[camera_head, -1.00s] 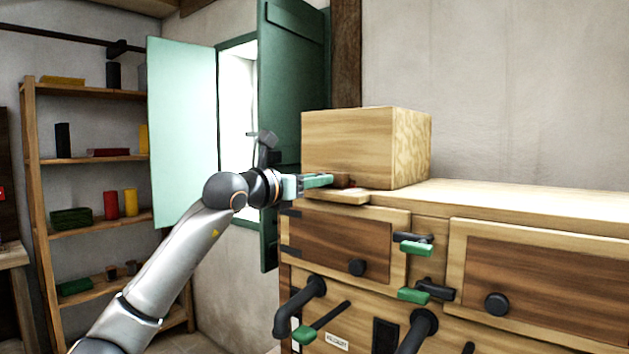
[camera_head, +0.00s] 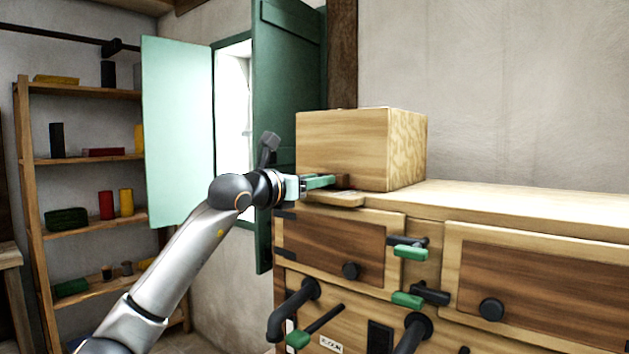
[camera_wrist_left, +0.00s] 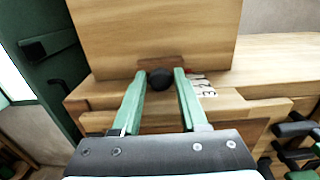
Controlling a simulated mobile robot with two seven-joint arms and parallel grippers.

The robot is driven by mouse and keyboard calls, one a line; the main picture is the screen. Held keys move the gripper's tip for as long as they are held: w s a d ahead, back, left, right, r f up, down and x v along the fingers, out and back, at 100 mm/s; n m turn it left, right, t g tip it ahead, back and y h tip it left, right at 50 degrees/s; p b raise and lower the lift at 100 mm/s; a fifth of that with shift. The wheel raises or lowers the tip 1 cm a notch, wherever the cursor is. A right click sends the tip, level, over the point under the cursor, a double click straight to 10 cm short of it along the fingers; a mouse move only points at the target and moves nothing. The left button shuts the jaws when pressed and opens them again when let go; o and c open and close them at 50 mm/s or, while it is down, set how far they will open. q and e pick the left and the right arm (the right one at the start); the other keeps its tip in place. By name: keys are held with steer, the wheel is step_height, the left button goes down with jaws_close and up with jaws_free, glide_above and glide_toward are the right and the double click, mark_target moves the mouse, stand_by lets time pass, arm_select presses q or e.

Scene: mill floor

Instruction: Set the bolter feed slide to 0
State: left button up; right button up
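The feed slide shows in the left wrist view as a dark round knob (camera_wrist_left: 160,79) in front of a brown wooden block, at the foot of a large wooden box (camera_wrist_left: 155,35). Pale number marks (camera_wrist_left: 205,89) and a small red mark lie to the right of the knob. I cannot read which number the slide stands at. My left gripper (camera_wrist_left: 160,78) is open, with its green fingers on either side of the knob. Contact with the knob is unclear. In the head view the left gripper (camera_head: 333,181) reaches the box's lower front. My right gripper is not in view.
The box stands on a wooden cabinet (camera_head: 520,200) with dark knobs, pipes and green-handled levers (camera_head: 410,251) on its front. A green shutter (camera_head: 290,90) and open window are behind my left arm. A shelf (camera_head: 95,158) with several items stands at left.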

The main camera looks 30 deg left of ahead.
arm_select(q)
steer(key=shift+o, duration=1.4)
steer(key=shift+s, duration=0.2)
steer(key=s+b, duration=0.1)
steer(key=s, duration=0.3)
steer(key=s+b, duration=0.1)
steer(key=s, duration=0.3)
steer(key=s+a+b, duration=0.1)
steer(key=s, duration=0.3)
